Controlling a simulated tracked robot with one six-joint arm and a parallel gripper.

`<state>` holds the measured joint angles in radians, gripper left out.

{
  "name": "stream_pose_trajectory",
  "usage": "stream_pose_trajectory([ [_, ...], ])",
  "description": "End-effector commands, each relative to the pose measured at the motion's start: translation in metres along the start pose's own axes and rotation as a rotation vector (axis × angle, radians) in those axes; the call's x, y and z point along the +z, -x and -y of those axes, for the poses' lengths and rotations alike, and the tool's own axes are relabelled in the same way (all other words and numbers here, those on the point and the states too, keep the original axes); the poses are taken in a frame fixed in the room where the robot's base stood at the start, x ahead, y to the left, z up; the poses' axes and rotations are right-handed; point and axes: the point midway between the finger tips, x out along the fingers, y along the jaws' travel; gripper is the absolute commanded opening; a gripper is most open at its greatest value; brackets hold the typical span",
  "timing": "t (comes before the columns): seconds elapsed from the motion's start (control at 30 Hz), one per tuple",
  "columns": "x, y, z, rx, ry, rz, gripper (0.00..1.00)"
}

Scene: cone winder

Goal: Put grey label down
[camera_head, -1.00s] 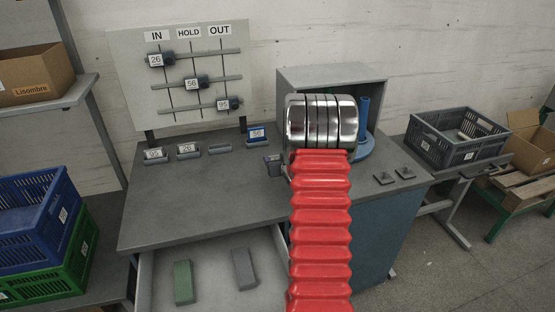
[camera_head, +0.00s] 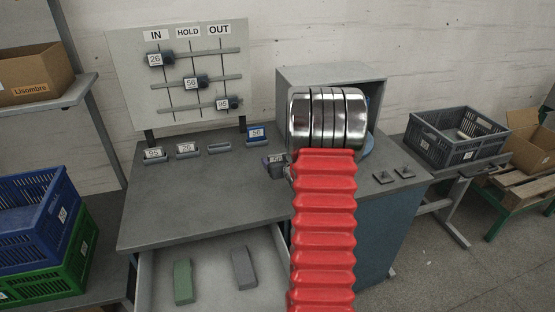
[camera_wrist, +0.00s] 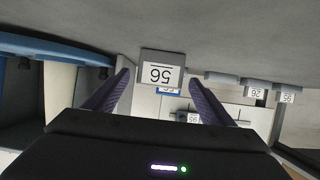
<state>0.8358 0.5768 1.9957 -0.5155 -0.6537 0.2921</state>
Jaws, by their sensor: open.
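The grey label (camera_wrist: 161,66) shows upside down in the wrist view, with a white card reading 56. It appears to rest on the grey desktop. The purple fingers of my gripper (camera_wrist: 160,78) are apart, one on each side of it, with a narrow gap visible at both sides. In the head view the small grey label (camera_head: 274,161) shows just left of my arm, and its card is hard to read. My gripper itself is mostly hidden there behind my arm.
A blue label (camera_head: 256,133) stands behind, with two numbered labels (camera_head: 187,149) and an empty holder (camera_head: 219,148) to its left. The board (camera_head: 190,95) carries several sliders. An open drawer (camera_head: 215,290) holds a green and a grey block. The left desktop is clear.

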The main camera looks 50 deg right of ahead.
Motion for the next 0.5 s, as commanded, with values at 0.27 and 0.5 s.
stream_pose_trajectory([
  [0.27,0.0,0.04,0.0,0.001,0.001,0.0,0.77],
  [0.5,-0.001,0.071,-0.001,0.001,0.001,-0.002,0.77],
])
